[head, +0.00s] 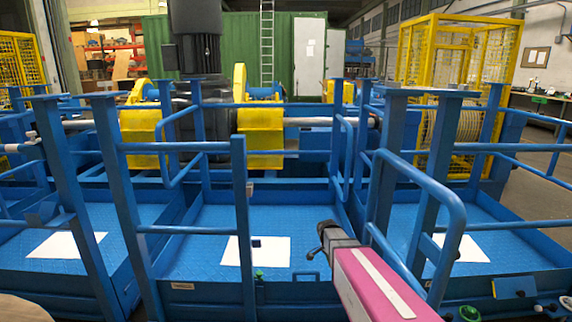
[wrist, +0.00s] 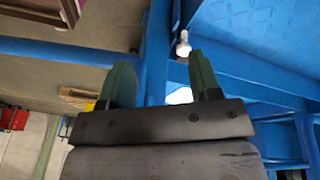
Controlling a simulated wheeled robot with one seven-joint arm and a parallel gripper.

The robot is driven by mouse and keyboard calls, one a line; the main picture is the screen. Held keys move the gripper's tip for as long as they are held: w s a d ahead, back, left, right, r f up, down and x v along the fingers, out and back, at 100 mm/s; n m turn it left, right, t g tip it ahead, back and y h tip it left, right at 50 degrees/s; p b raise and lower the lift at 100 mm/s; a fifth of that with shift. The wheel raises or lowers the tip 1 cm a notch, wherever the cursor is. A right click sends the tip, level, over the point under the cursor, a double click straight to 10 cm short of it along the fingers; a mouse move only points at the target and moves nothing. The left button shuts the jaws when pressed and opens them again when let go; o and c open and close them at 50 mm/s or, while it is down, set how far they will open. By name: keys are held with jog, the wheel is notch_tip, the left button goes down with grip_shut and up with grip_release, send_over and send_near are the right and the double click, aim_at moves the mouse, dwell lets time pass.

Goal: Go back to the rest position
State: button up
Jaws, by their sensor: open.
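My gripper (head: 318,242) is at the end of my pink and white arm in the head view, over the middle blue platform and to the right of its white sheet. In the wrist view my gripper (wrist: 160,82) shows two dark green fingers spread apart with nothing between them. Behind the fingers are a blue post and a white bulb-like piece (wrist: 183,46) on a blue frame. I cannot tell whether the fingers touch anything.
Blue railings (head: 430,190) stand close to my arm on the right. White sheets lie on the left, middle (head: 275,252) and right platforms; a small black piece (head: 256,243) is on the middle one. Yellow blocks (head: 260,132) and a yellow cage (head: 455,55) stand behind.

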jog(key=s+a+r+n+y, duration=0.1)
jog(key=s+r+n, duration=0.1)
jog(key=s+n, duration=0.4)
jog(key=s+a+r+n+y, duration=0.1)
jog(key=s+r+n+y, duration=0.1)
jog(key=s+n, duration=0.4)
jog(key=shift+s+r, duration=0.6)
jog(key=shift+s, duration=1.4)
